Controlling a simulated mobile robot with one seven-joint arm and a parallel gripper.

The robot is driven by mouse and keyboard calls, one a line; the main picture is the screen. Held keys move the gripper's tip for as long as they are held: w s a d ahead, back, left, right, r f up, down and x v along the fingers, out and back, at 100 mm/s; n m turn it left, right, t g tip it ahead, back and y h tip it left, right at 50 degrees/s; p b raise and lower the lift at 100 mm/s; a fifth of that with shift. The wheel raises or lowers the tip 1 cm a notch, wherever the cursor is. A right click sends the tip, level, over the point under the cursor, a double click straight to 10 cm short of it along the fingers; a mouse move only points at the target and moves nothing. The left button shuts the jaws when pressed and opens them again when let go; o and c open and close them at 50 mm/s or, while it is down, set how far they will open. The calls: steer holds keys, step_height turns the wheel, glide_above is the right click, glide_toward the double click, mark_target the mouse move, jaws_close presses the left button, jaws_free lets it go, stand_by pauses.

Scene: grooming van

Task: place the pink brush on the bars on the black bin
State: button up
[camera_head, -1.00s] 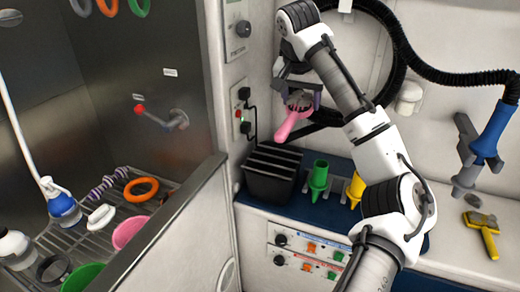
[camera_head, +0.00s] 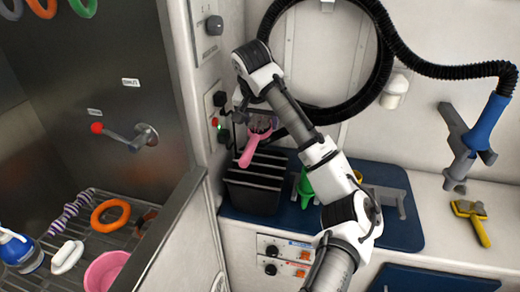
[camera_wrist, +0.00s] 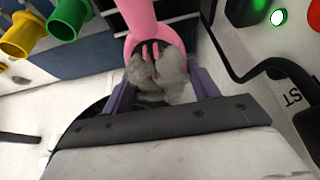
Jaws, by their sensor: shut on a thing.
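The pink brush (camera_head: 252,145) is held in my gripper (camera_head: 258,118), its handle pointing down and to the left. In the wrist view the brush (camera_wrist: 150,22) shows its pink handle and a head covered with grey fur between the two purple fingers of my gripper (camera_wrist: 160,88). The black bin (camera_head: 245,200) stands on the blue mat at the back left of the counter, with light bars (camera_head: 262,173) across its top. The brush is above the bin's far part. Whether the handle touches the bars cannot be told.
A green nozzle (camera_head: 305,188) stands right of the bin, partly behind my arm. The blue mat (camera_head: 290,218) lies under them. A wall panel with knobs and a plug (camera_head: 220,118) is close left of my gripper. A black hose (camera_head: 378,80) loops behind.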

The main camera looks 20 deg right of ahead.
mark_target(257, 129)
step_height(257, 129, down, 10)
steer(key=shift+r+p, duration=0.1)
steer(key=shift+p, duration=0.65)
steer(key=o, duration=1)
steer(key=b+v, duration=0.2)
steer(key=v, duration=1)
